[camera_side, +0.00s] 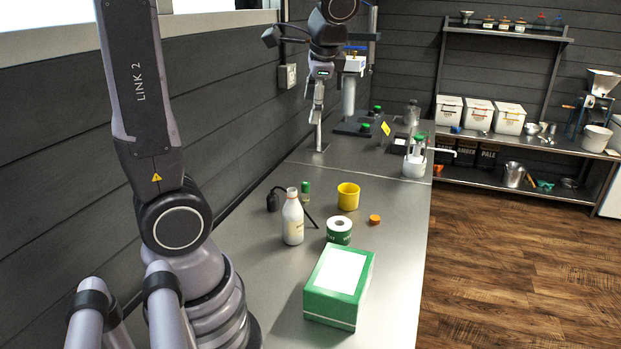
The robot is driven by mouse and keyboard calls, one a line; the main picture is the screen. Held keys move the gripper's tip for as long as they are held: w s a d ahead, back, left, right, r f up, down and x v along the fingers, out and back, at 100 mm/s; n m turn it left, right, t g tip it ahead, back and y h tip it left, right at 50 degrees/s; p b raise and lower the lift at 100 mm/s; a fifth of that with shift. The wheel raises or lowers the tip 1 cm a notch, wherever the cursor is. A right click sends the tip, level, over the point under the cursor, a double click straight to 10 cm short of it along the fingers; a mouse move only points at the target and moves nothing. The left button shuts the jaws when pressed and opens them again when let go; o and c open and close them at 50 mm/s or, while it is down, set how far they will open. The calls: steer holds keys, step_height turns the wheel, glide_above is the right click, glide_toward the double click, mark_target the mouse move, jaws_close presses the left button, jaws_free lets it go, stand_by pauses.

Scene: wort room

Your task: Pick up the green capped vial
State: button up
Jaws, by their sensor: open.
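I cannot tell for sure which is the task's vial. My gripper (319,146) points down over the back left of the bench, near the wall, well behind the bottle. It is open and nothing shows between its fingers.
A white bottle (292,219), yellow cup (348,196), green-and-white roll (339,230), orange cap (375,219) and green box (339,286) stand in the front half. A dark item (273,200) lies by the wall side. The bench middle behind them is clear.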

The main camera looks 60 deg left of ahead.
mark_target(308, 187)
steer(key=w+a+f+m+g+y, duration=0.3)
steer(key=w+a+f+y, duration=0.1)
steer(key=w+a+f, duration=0.4)
steer(key=w+a+f+m+g+y, duration=0.3)
steer(key=w+a+f, duration=0.35)
steer(key=a, duration=0.45)
steer(key=a+f+m+y, duration=0.1)
steer(key=a+f, duration=0.1)
steer(key=f, duration=0.5)
steer(key=a+f+m+y, duration=0.2)
steer(key=f, duration=0.6)
steer(key=w+a+f+m+y, duration=0.1)
steer(key=a+f+m+y, duration=0.1)
steer(key=f, duration=0.5)
steer(key=shift+a+f, duration=0.35)
steer(key=shift+a, duration=0.05)
steer(key=x, duration=0.7)
steer(key=shift+s+a, duration=0.15)
steer(key=shift+a, duration=0.1)
steer(key=shift+c, duration=0.2)
jaws_close()
